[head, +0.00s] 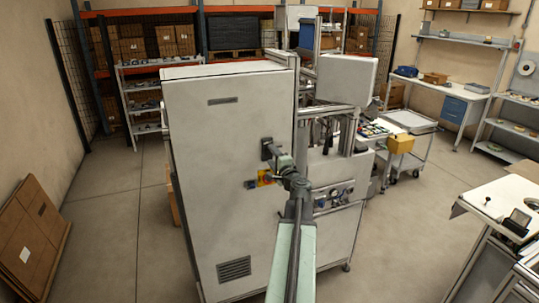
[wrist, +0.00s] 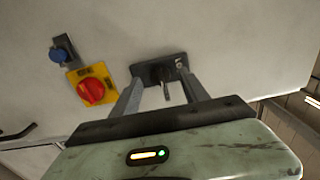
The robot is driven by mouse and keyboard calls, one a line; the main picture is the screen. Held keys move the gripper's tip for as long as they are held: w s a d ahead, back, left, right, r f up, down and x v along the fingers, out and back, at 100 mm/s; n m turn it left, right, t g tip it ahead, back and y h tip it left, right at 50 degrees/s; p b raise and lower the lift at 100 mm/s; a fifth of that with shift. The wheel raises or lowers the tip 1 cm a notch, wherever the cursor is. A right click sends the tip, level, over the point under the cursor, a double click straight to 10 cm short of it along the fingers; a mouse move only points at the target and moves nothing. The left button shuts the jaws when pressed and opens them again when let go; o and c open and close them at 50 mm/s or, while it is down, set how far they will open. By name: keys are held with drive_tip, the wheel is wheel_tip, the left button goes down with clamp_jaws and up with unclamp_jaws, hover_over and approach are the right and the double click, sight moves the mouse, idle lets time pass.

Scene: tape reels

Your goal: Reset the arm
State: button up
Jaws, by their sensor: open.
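My gripper (wrist: 160,80) is open in the wrist view, with its two grey fingers pointing at a black latch plate (wrist: 150,70) on a pale cabinet door. A small metal lever or key (wrist: 165,92) stands out from the plate between the fingers. I cannot tell whether the fingers touch it. In the head view my gripper (head: 277,160) is at the right side of the door, close to the black plate (head: 266,147). My arm reaches up to it from the bottom of the view, partly covering the cabinet.
A red rotary switch on a yellow plate (wrist: 92,88) and a blue knob (wrist: 58,53) sit beside the latch. The tall cabinet (head: 215,190) stands directly ahead, joined to a machine (head: 340,195). Floor at left (head: 110,220) is open. A workbench (head: 505,205) stands at right.

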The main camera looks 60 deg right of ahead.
drive_tip(key=v, duration=0.4)
drive_tip(key=shift+s+a, duration=0.15)
drive_tip(key=shift+s, duration=0.05)
